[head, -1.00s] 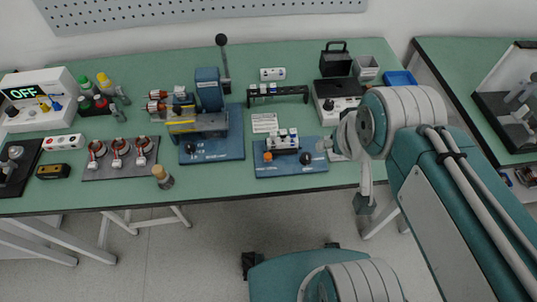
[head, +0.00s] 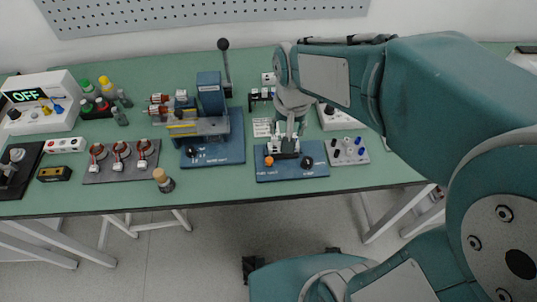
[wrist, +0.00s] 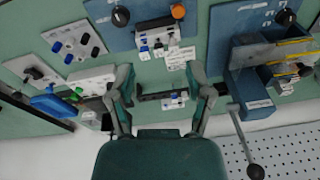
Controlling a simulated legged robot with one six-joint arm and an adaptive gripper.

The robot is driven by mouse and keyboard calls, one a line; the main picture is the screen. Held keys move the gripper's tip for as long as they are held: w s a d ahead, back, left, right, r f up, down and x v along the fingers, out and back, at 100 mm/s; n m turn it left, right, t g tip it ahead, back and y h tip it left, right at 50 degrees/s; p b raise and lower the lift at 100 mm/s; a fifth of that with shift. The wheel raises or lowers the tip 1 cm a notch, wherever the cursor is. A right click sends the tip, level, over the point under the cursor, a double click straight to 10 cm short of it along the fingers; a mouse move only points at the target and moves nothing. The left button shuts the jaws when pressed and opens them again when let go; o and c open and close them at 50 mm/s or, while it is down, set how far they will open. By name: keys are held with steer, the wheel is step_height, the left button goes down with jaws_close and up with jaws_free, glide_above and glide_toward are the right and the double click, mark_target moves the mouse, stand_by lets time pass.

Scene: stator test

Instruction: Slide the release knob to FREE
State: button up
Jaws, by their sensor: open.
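A blue fixture plate (head: 290,174) lies on the bench with an orange knob (head: 269,161) at its left and a black knob (head: 307,161) at its right. A white and dark block (head: 284,147) stands between them. The wrist view shows the orange knob (wrist: 178,11), black knob (wrist: 121,16) and block (wrist: 155,38) at the top. The plate's lettering is too small to read, so I cannot tell which knob is the release knob. My gripper (wrist: 160,75) is open and empty, above and behind the block, its fingers apart from both knobs.
A blue press stand (head: 228,148) with its own black knob (head: 190,151) and a tall lever (head: 224,60) is close on the left. A dark rack (wrist: 160,95) lies behind the plate.

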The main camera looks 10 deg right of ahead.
steer(key=g, duration=0.2)
glide_above(269, 159)
step_height(269, 159, down, 6)
steer(key=shift+m, duration=0.4)
step_height(269, 159, down, 11)
steer(key=shift+r, duration=0.1)
